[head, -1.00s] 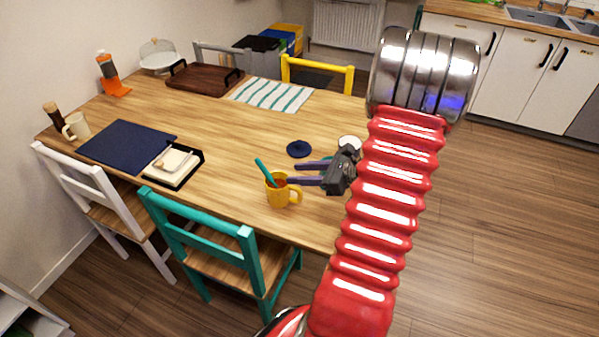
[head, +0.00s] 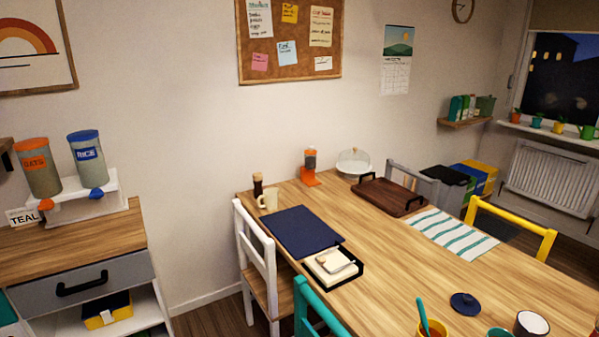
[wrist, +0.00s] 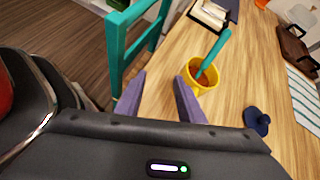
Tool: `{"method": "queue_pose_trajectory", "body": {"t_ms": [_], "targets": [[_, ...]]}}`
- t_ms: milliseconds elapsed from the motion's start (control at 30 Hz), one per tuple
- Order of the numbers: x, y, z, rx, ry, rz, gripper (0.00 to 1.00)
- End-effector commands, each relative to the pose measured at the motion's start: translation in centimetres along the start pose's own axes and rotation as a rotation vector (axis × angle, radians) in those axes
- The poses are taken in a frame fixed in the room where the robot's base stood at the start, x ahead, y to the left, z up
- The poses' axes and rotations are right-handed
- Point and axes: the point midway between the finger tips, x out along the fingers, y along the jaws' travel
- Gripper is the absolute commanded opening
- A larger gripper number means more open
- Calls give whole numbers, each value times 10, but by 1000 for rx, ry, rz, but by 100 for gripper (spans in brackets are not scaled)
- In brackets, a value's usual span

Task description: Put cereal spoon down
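A teal spoon (wrist: 213,51) leans upright in a yellow mug (wrist: 201,77) with reddish-brown contents. In the head view the spoon (head: 422,316) and the mug (head: 437,329) show at the bottom edge, partly cut off. My gripper (wrist: 158,82) is open, with its two purple fingers spread and nothing between them. The mug is just beyond the right finger, and the spoon is outside the grip. My gripper is out of the head view. I cannot tell whether the teal spoon is the cereal spoon.
On the wooden table (head: 400,262) are a navy lidded disc (head: 465,304), a white cup (head: 531,323), a black tray with cream napkins (head: 333,267), a navy mat (head: 302,231) and a striped cloth (head: 452,234). A teal chair (wrist: 119,45) stands close by. A sideboard (head: 75,245) stands left.

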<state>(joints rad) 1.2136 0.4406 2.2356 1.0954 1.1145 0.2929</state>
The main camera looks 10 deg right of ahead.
Motion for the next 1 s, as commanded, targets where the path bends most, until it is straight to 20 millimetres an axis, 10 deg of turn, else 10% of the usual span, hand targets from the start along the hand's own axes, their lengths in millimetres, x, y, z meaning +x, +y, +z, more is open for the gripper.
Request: {"method": "queue_pose_trajectory", "body": {"t_ms": [400,1000], "targets": [[0,71,49,-571,194,355,35],[-16,120,123,-1366,391,698,35]]}}
